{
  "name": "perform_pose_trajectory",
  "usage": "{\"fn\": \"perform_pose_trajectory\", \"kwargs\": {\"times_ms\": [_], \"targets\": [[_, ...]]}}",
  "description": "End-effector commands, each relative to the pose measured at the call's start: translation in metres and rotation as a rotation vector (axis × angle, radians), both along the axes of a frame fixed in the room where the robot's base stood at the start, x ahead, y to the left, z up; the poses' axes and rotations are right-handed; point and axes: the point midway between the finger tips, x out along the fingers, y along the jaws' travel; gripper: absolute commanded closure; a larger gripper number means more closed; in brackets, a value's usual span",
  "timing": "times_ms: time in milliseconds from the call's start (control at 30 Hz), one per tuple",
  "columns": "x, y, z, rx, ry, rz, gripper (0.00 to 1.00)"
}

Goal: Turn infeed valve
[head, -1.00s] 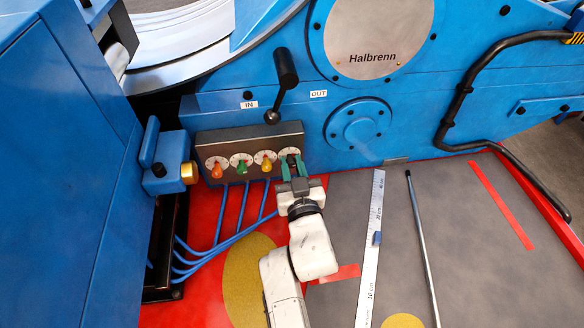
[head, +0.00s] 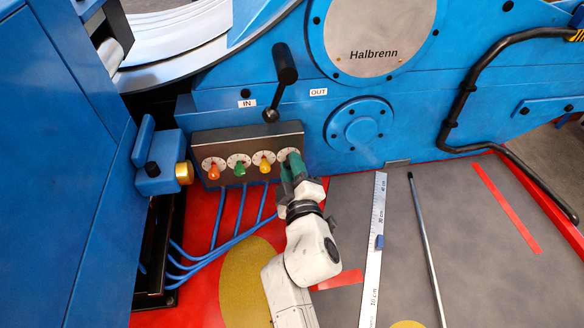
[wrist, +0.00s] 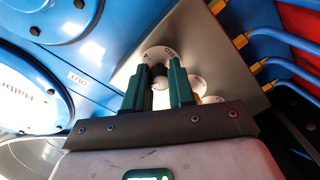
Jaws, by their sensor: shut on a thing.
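A dark valve block (head: 247,143) is on the blue machine's front, with several valves in a row, each on a white round dial. From the left, their handles are orange (head: 213,170), green (head: 239,167) and yellow (head: 265,165). The rightmost valve's white dial (head: 287,153) is partly behind my gripper (head: 294,168). In the wrist view, my green fingers (wrist: 160,82) are shut on this valve's grey knob (wrist: 159,72), one finger on each side. The fingers hide part of the knob and its dial, so I cannot tell its exact setting.
A black-knobbed lever (head: 284,72) rises above the block near the IN and OUT labels. A blue unit with a brass knob (head: 184,173) stands to the left. Blue hoses (head: 217,218) run below. A ruler (head: 372,250) and a rod (head: 424,240) lie on the floor at right.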

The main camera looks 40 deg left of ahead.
Motion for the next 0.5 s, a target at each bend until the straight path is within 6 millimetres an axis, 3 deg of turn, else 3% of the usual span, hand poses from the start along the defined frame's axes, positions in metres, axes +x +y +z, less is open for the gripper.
{"fn": "perform_pose_trajectory", "kwargs": {"times_ms": [500], "targets": [[-0.0002, 0.0002, -0.0004, -0.247, -0.286, 0.001, 1.00]]}}
